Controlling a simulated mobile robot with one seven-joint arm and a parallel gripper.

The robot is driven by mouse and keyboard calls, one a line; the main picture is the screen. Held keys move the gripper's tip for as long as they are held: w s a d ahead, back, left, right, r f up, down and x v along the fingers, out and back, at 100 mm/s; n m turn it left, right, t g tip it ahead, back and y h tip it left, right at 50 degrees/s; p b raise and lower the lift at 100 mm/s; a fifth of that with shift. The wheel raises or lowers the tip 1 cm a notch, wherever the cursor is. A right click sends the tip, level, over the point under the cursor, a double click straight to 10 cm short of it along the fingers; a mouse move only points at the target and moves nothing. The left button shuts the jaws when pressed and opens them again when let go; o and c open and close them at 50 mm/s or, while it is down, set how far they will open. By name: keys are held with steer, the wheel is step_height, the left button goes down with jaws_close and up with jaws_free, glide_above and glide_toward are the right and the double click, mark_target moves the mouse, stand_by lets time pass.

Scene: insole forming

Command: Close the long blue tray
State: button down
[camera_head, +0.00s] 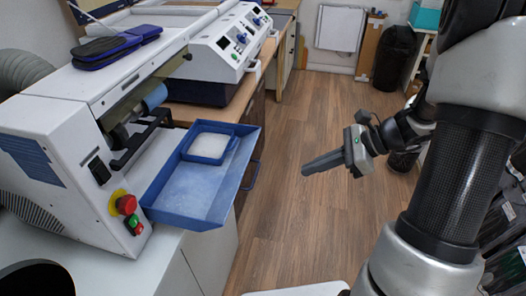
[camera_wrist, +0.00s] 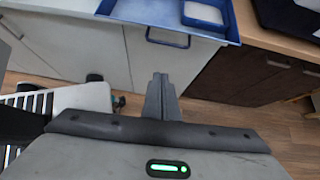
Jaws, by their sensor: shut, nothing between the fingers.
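The long blue tray (camera_head: 190,194) sticks out from the front of the white machine on the left, over the floor side of the counter. A smaller blue container (camera_head: 208,145) with whitish contents sits inside its far end. My gripper (camera_head: 306,169) is shut and empty in the air over the floor, to the right of the tray and apart from it. In the wrist view the shut fingers (camera_wrist: 160,78) point toward the cabinet front, and the tray's edge (camera_wrist: 150,22) crosses the top. A blue loop handle (camera_wrist: 168,40) hangs below the tray's edge.
The white machine (camera_head: 70,115) carries a red emergency button (camera_head: 126,204) and a green button near the tray. A second white machine (camera_head: 230,45) stands behind. The wooden floor (camera_head: 300,120) between counter and arm is clear. A black bin (camera_head: 394,58) stands at the far right.

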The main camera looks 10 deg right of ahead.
steer(key=w+a+r+x, duration=0.1)
steer(key=r+x, duration=0.1)
steer(key=x, duration=1)
steer(key=shift+a+f+b, duration=0.15)
steer(key=shift+a+b, duration=0.25)
steer(key=shift+a, duration=0.05)
steer(key=shift+w, duration=0.15)
steer(key=b, duration=0.1)
glide_toward(221, 178)
steer(key=a, duration=0.2)
steer(key=w+a+f, duration=0.1)
steer(key=a, duration=0.1)
steer(key=w+a, duration=0.1)
steer(key=a, duration=0.2)
steer(key=shift+w+a+f, duration=0.1)
steer(key=shift+w+f, duration=0.05)
steer(key=shift+f, duration=0.15)
steer(key=shift+a+r, duration=0.1)
steer(key=shift+a, duration=0.15)
steer(key=shift+a, duration=0.1)
